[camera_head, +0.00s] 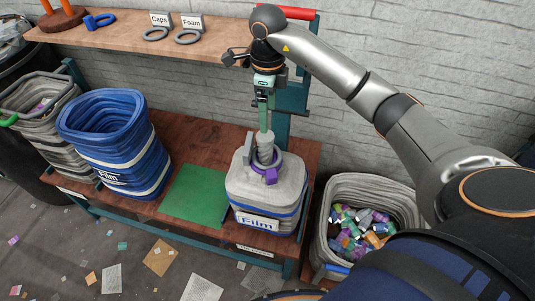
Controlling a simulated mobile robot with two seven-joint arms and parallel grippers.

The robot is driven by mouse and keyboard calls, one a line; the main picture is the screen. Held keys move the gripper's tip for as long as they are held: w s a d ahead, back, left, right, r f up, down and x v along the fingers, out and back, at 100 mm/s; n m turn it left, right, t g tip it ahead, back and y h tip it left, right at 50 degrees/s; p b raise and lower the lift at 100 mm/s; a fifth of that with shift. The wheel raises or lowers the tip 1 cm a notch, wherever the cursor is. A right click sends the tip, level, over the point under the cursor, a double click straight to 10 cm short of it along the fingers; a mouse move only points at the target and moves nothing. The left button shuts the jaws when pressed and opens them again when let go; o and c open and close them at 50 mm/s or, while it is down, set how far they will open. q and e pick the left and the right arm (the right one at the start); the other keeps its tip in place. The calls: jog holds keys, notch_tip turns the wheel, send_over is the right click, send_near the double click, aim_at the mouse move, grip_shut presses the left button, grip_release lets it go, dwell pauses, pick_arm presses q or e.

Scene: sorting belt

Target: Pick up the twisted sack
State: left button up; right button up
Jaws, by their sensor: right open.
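The twisted sack (262,194) is a grey bag with a blue band and a "Film" label. It stands upright on the brown lower shelf of the bench. Its top narrows to a twisted grey neck (265,150) with a purple tie (271,176) around its base. My right gripper (264,127) points straight down just above the neck, its green fingers open. The fingers overlap the top of the neck in the picture, and I cannot tell whether they touch it. My left gripper is not in view.
A blue sack (117,150) and a grey bag (40,120) stand open at the left. A green mat (197,196) lies bare between the sacks. A bin of crushed cans (335,190) stands at the right. An upper shelf (110,40) holds rings and signs.

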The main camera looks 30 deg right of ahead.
aim_at(267, 136)
notch_tip(267, 136, down, 5)
jog(key=shift+f, duration=0.2)
jog(key=shift+s+a+f+p, duration=0.15)
jog(key=shift+f+p, duration=0.15)
jog(key=shift+f, duration=1.1)
jog(key=shift+s+a+f+p, duration=0.15)
jog(key=shift+f+p, duration=0.15)
jog(key=shift+f, duration=1.05)
jog(key=shift+w, duration=0.1)
grip_shut()
jog(key=shift+w+r, duration=0.1)
jog(key=shift+r, duration=0.05)
